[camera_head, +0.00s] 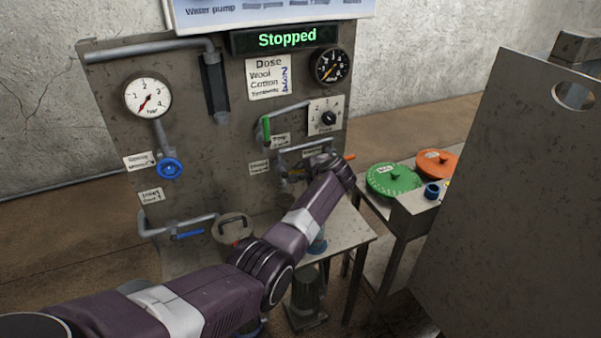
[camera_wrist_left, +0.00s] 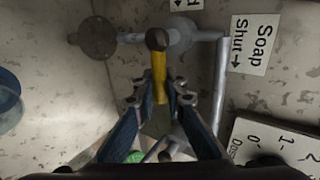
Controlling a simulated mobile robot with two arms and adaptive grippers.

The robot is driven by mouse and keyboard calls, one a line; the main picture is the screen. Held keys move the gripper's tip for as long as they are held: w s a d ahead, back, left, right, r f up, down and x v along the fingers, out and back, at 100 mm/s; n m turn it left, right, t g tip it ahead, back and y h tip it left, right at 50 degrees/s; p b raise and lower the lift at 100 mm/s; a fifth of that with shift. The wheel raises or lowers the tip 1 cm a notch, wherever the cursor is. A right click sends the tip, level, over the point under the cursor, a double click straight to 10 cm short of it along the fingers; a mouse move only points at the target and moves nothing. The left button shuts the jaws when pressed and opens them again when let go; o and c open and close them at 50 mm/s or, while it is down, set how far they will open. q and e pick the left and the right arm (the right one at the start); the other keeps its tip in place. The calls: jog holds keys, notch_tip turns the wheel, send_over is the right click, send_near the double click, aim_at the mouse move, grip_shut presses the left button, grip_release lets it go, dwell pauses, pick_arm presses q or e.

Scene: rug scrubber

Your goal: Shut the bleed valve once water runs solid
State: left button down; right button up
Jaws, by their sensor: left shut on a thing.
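In the left wrist view a yellow lever handle (camera_wrist_left: 159,70) hangs from a dark round hub on a grey pipe valve. My left gripper (camera_wrist_left: 160,96) has its two fingers closed around the lower part of this handle. A label reading "Soap Shut" with an arrow (camera_wrist_left: 252,45) is to the right of it; another label at the top is cut off, so I cannot tell which valve is the bleed valve. In the head view my left arm reaches to the panel (camera_head: 225,150) and hides the held handle and fingers. No running water is visible. My right gripper is not in view.
The display (camera_head: 287,38) reads "Stopped". The panel carries a white gauge (camera_head: 147,97), a black gauge (camera_head: 331,66), a blue handwheel (camera_head: 170,168) and a green lever (camera_head: 266,130).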

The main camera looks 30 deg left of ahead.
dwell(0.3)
pick_arm(q)
jog(key=c, duration=2)
grip_release()
jog(key=shift+f, duration=0.1)
jog(key=shift+o, duration=0.2)
jog(key=shift+d, duration=0.1)
jog(key=shift+s+d+r, duration=0.3)
jog(key=shift+d+r, duration=0.1)
jog(key=v, duration=1)
jog(key=shift+s+d+r, duration=0.15)
jog(key=shift+s, duration=0.1)
